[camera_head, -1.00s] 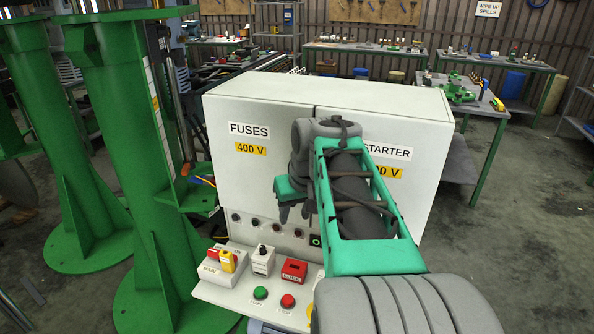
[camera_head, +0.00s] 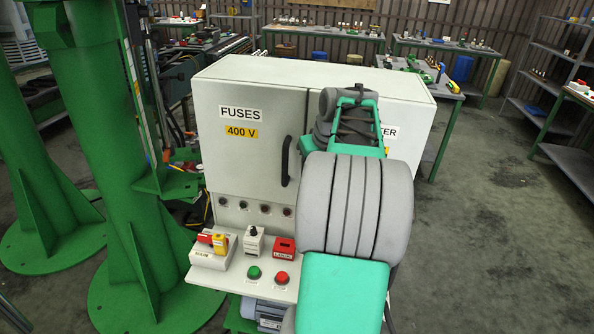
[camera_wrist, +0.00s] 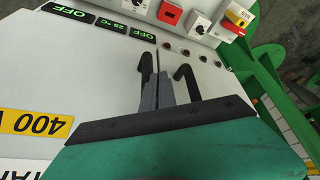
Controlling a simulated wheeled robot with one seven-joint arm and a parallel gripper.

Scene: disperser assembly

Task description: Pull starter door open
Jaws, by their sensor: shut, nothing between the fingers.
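The grey cabinet has a FUSES door (camera_head: 250,110) on the left and a starter door (camera_head: 409,110) on the right, mostly behind my arm; both look closed. The fuses door's black handle (camera_head: 287,160) is clear in the head view. In the wrist view two black handles stand side by side near the seam: the starter handle (camera_wrist: 146,68) on the left and the fuses handle (camera_wrist: 187,78) on the right. My gripper (camera_wrist: 158,82) is shut and empty between them, close beside the starter handle. Contact with it is unclear. The head view hides my fingers behind my arm.
Below the doors is a control shelf with a red-yellow switch (camera_head: 213,242), a red lock box (camera_head: 284,247) and green and red buttons. A green column (camera_head: 90,130) stands close on the left. Open floor (camera_head: 485,210) lies to the right.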

